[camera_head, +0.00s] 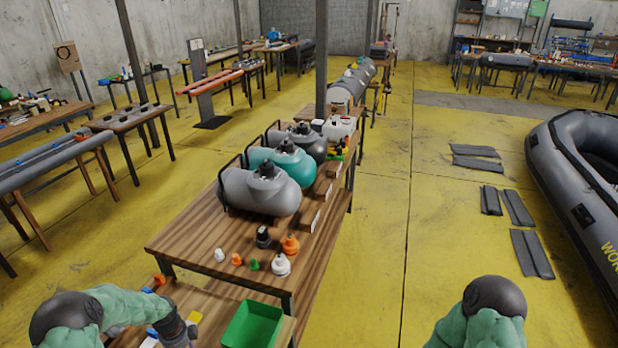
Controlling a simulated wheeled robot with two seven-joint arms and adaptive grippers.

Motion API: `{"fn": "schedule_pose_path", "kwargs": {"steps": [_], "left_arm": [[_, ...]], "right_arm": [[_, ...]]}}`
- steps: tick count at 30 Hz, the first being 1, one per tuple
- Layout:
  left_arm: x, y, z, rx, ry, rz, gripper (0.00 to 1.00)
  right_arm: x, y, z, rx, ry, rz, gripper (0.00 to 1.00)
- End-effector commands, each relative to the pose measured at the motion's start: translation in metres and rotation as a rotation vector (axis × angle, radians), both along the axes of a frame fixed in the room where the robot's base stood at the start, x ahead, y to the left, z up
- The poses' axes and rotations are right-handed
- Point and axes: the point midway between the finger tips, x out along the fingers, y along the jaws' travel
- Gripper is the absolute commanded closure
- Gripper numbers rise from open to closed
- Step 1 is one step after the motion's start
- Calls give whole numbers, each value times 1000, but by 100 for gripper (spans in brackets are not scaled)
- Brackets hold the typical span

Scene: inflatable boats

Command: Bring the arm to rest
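My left arm (125,303) comes in at the bottom left, with a dark round joint and pale green links. Its grey wrist end hangs low over the near wooden bench, left of a green bin (252,324). The bottom edge cuts it off, and I cannot make out any fingers. My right arm (482,325) shows only a dark round joint and a green link at the bottom right. Its gripper is out of the picture. I see nothing held by either arm.
A long wooden table (190,236) carries a grey tank (260,192), a teal tank (292,162) and several small valve fittings. Grey panels (531,254) lie on the yellow floor, and a grey inflatable boat (585,195) is at right. Floor between table and boat is mostly clear.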

Motion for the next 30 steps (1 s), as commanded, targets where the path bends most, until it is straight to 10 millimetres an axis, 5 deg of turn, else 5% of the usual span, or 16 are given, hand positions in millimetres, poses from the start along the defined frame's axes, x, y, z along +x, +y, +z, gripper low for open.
{"fn": "schedule_pose_path", "kwargs": {"steps": [8,17,23,30], "left_arm": [[-6,-43,-16,-68,-7,155,50],[-25,-115,-38,-180,13,456,50],[-59,-186,-55,-274,80,813,50],[-122,-262,-64,-324,217,1368,50]], "right_arm": [[1,0,-2,0,-1,1,50],[1,0,-4,0,-1,1,50],[1,0,-7,0,-1,1,50],[1,0,-11,0,-1,1,50]]}}
